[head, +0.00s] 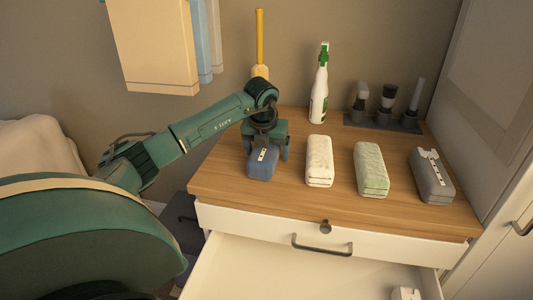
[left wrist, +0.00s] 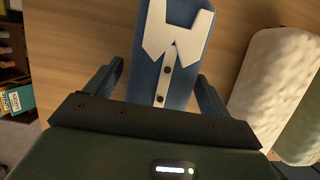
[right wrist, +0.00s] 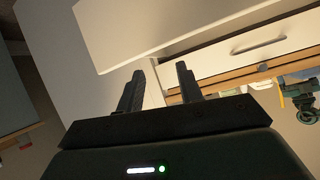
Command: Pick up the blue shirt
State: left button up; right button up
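The folded blue shirt (head: 262,164), with a white collar and dark buttons, lies at the left end of the wooden dresser top (head: 336,207). My left gripper (head: 268,146) is right over its back part. In the left wrist view the shirt (left wrist: 180,62) lies between the two fingers of the left gripper (left wrist: 158,85), which are open with a gap on each side. I cannot tell how far down the fingers reach. My right gripper (right wrist: 158,82) is open and empty in the right wrist view, away from the shirt. It is not in the head view.
A white (head: 319,161), a pale green (head: 371,170) and a grey folded garment (head: 432,176) lie in a row to the right. A spray bottle (head: 319,95) and a dark rack (head: 383,122) with brushes stand behind. The drawer (head: 300,262) below is open.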

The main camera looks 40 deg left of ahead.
pick_arm(q)
jog(key=c, duration=1)
jog(key=shift+r, duration=0.1)
